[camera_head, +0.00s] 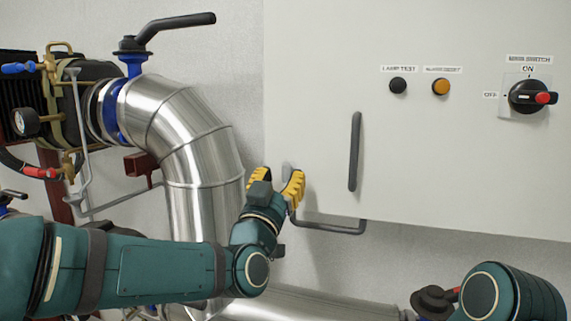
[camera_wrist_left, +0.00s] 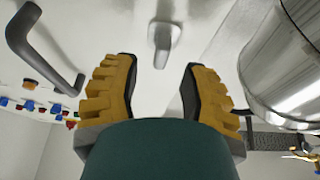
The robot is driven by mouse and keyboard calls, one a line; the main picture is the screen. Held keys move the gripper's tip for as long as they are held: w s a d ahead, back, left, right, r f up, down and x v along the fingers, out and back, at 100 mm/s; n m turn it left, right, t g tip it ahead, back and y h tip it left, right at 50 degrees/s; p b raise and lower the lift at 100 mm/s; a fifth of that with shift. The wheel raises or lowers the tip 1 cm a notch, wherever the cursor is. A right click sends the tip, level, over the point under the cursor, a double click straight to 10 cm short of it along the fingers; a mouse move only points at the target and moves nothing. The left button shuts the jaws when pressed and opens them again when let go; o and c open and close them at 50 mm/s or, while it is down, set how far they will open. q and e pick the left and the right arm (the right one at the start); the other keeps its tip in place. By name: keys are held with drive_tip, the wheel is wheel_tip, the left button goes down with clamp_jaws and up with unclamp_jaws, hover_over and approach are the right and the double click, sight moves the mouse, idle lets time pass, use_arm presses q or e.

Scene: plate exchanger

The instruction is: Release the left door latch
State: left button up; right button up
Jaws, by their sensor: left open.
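The left door latch is a small grey lever (camera_wrist_left: 162,42) on the pale cabinet face, at the top middle of the left wrist view. In the head view a grey piece of it (camera_head: 287,168) shows beside my fingers, partly hidden. My left gripper (camera_head: 276,182) has yellow padded fingers and is open near the cabinet's lower left edge. In the left wrist view the latch lies between and beyond the two fingertips (camera_wrist_left: 158,72), with space on both sides. No contact is visible there. My right gripper is out of view.
A vertical grey door handle (camera_head: 354,152) stands right of the latch. A bent grey bar (camera_head: 330,229) is at the cabinet's lower edge. A large metal pipe (camera_head: 200,150) is close on the left. Lamp buttons (camera_head: 441,87) and a main switch (camera_head: 528,96) are higher right.

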sight(284, 170)
use_arm(q)
drive_tip(key=shift+x, duration=1.85)
drive_tip(key=shift+c, duration=0.3)
clamp_jaws()
